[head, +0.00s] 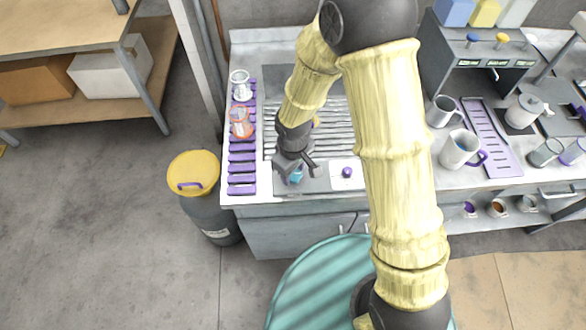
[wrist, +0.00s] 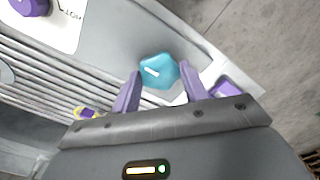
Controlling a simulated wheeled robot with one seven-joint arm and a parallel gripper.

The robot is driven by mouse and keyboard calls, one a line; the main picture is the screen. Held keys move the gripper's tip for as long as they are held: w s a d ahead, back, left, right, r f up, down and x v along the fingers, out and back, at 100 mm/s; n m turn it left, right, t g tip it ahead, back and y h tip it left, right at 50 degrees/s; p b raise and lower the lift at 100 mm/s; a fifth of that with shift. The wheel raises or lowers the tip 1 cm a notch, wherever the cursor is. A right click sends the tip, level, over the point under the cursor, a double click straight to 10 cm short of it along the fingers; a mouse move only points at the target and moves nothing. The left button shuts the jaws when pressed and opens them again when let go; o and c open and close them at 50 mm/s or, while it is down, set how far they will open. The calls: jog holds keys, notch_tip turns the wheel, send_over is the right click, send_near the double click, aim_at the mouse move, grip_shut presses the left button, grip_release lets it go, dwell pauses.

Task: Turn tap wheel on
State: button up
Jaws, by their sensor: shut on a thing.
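The tap wheel appears to be the blue faceted knob with a white mark (wrist: 158,70), near the front edge of the sink counter. In the wrist view it sits between the two purple fingers of my gripper (wrist: 160,88). The fingers are closed on its sides. In the head view my gripper (head: 296,168) points down at the counter's front, and a bit of the blue wheel (head: 297,175) shows beneath it. The rest of the wheel is hidden there.
A purple knob (head: 347,172) on a white plate is right of the gripper; it also shows in the wrist view (wrist: 30,6). A ribbed drainboard (head: 335,140) lies behind. Glasses (head: 241,122) stand on a purple rack at left. Mugs (head: 459,148) stand at right.

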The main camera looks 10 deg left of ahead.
jog(key=o, duration=1)
notch_tip(320, 180, up, 18)
jog(key=shift+f+b, duration=0.25)
jog(key=shift+b, duration=0.05)
jog(key=s+d+f+m+t, duration=0.1)
jog(key=d+m, duration=0.5)
jog(key=d, duration=0.5)
jog(key=s+d+f+m+t, duration=0.1)
jog(key=d+m, duration=0.4)
jog(key=d, duration=0.6)
jog(key=shift+s+d+m+t, duration=0.3)
jog(key=shift+s+m, duration=0.05)
jog(key=shift+m, duration=0.05)
